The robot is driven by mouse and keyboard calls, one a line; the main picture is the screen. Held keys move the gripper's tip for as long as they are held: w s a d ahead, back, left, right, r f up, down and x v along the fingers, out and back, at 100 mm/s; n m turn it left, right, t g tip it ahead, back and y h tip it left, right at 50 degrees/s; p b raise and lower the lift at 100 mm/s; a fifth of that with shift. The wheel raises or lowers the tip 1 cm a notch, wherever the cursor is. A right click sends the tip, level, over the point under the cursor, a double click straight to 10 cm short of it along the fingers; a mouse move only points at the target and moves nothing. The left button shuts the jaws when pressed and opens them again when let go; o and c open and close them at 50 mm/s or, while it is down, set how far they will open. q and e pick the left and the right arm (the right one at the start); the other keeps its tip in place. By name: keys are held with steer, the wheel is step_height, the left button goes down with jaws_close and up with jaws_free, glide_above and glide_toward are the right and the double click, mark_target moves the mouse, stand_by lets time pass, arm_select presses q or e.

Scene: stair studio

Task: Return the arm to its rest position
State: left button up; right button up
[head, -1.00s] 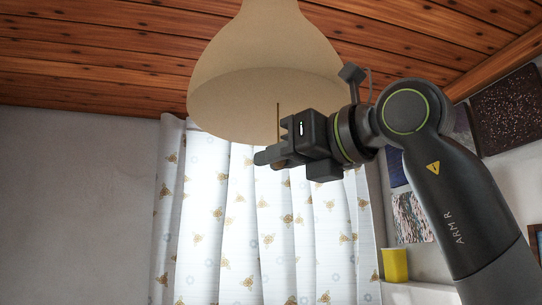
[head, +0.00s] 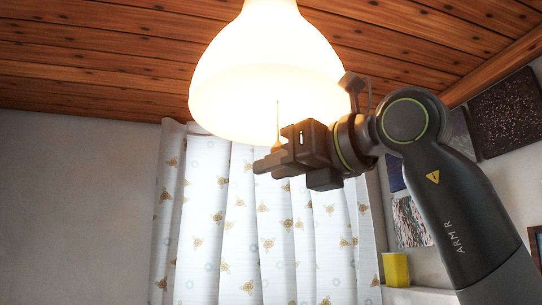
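My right arm (head: 445,195) comes in from the lower right and reaches left under the lamp. My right gripper (head: 265,164) is just below the lamp shade, in front of the curtain, its fingers pointing left. A thin pull cord (head: 278,118) hangs from the shade down to the fingers, with a small tan end just above them. I cannot tell if the fingers hold the cord or are apart. The pendant lamp (head: 262,60) glows brightly. My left gripper is not in view.
A wooden plank ceiling (head: 100,60) is above. A white patterned curtain (head: 240,230) hangs behind the gripper. A yellow cup (head: 396,269) stands on a white ledge (head: 415,294) at the right, below pictures (head: 411,220) on the wall. The left side is open.

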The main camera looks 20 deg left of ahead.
steer(key=o, duration=0.4)
steer(key=shift+o, duration=0.2)
steer(key=b+v, duration=0.4)
steer(key=v, duration=0.5)
stand_by(0.7)
stand_by(0.4)
